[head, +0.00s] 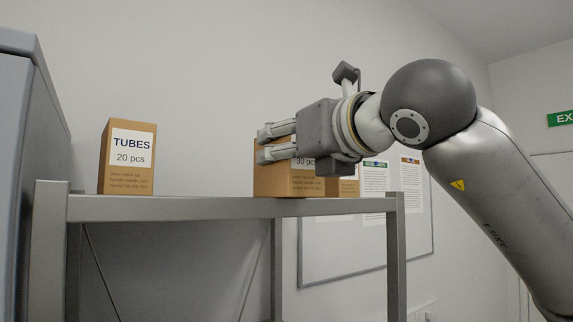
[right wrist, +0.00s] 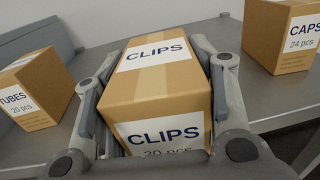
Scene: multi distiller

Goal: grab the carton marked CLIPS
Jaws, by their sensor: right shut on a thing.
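The brown carton marked CLIPS (right wrist: 155,85) stands on the grey metal shelf between the fingers of my right gripper (right wrist: 158,95). My right gripper is shut on it, one finger along each side. In the head view the carton (head: 272,183) is partly hidden behind my right gripper (head: 275,144), and only "30 pcs" of its label shows there. My left gripper is not in view.
A carton marked TUBES (head: 127,157) stands at the left of the shelf (head: 200,208). A carton marked CAPS (right wrist: 282,38) stands to the right of CLIPS. A grey cabinet (head: 28,130) is at the far left. The shelf between TUBES and CLIPS is clear.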

